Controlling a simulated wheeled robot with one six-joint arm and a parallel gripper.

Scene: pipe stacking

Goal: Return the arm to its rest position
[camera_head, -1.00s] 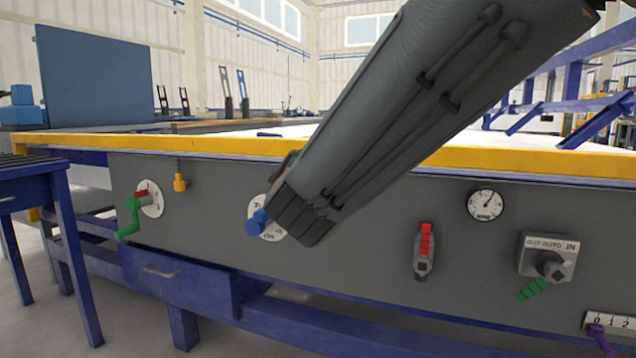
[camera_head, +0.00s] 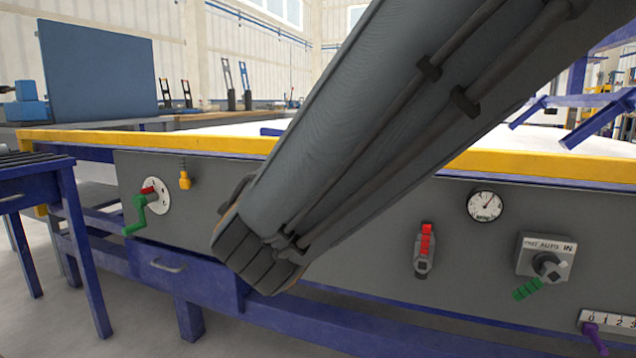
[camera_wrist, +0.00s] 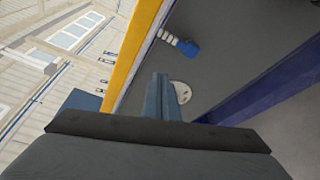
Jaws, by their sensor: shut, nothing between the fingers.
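My arm, a thick grey link with dark cables, runs diagonally across the head view from upper right to lower middle, in front of the workbench's grey control panel (camera_head: 350,240). My gripper does not show in the head view. In the wrist view my gripper (camera_wrist: 163,85) shows as narrow blue-grey fingers, close together and with nothing between them. It points toward the grey panel, and a white dial (camera_wrist: 181,92) is partly hidden behind the fingers. A blue knob (camera_wrist: 188,48) shows above them, apart from the fingers in the picture.
The bench has a yellow edge (camera_head: 200,140). Its panel carries a green crank (camera_head: 138,215), a yellow knob (camera_head: 184,179), a red-handled switch (camera_head: 424,245), a gauge (camera_head: 485,205) and a rotary switch (camera_head: 545,260). A blue table (camera_head: 75,230) stands at left, with open floor below.

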